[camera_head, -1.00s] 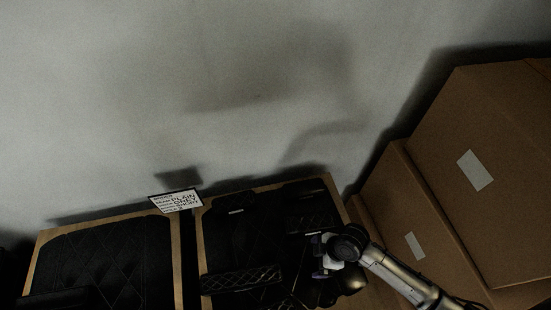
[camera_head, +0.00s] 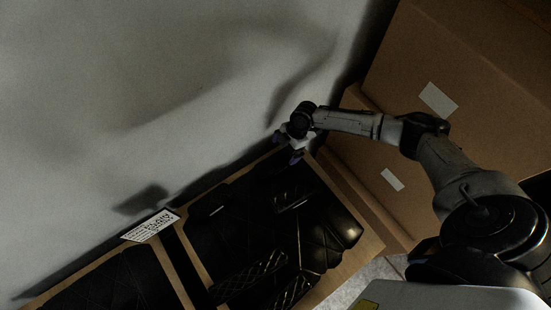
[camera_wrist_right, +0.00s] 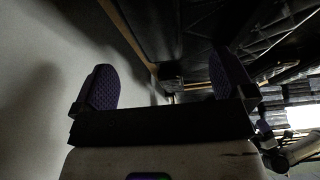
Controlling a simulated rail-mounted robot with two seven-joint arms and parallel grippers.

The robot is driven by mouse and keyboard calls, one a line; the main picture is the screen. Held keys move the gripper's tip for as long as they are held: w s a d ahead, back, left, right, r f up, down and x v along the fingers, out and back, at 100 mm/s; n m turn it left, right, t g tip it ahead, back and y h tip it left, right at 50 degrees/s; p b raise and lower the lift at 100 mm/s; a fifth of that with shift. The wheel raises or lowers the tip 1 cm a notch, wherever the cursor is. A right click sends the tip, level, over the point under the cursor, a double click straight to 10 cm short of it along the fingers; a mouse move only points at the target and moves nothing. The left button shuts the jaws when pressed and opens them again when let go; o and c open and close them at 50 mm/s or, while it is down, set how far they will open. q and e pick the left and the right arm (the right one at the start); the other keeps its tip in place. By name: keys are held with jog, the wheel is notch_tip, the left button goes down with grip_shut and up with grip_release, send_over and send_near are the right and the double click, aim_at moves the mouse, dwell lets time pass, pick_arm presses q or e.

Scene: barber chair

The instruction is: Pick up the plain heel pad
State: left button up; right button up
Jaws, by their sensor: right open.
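Several black pads lie in a wood-edged tray (camera_head: 367,247) in the head view. One dark pad (camera_head: 213,225) near the tray's far side looks smooth and bears a small pale strip. Quilted pads (camera_head: 248,278) lie nearer and to its right. In this dim light I cannot tell for sure which is the plain heel pad. My right gripper (camera_head: 289,157) is over the tray's far corner by the wall, apart from the pads. In the right wrist view its two purple-padded fingers (camera_wrist_right: 161,88) are wide apart with nothing gripped. My left gripper is out of view.
A printed sign (camera_head: 151,227) stands at the back edge by the grey wall (camera_head: 120,60). A second tray with a black quilted pad (camera_head: 110,285) lies at lower left. Large cardboard boxes (camera_head: 480,70) stand close on the right, behind my right arm.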

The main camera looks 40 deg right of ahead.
aim_at(278, 160)
jog(key=b+x, duration=0.2)
jog(key=x, duration=0.2)
jog(key=shift+w+f+b, duration=0.1)
jog(key=shift+f+b, duration=0.3)
jog(key=b+x, duration=0.3)
jog(key=x, duration=0.1)
jog(key=shift+w+a+f, duration=0.1)
jog(key=shift+w+f, duration=0.05)
jog(key=shift+c, duration=0.3)
jog(key=c, duration=1)
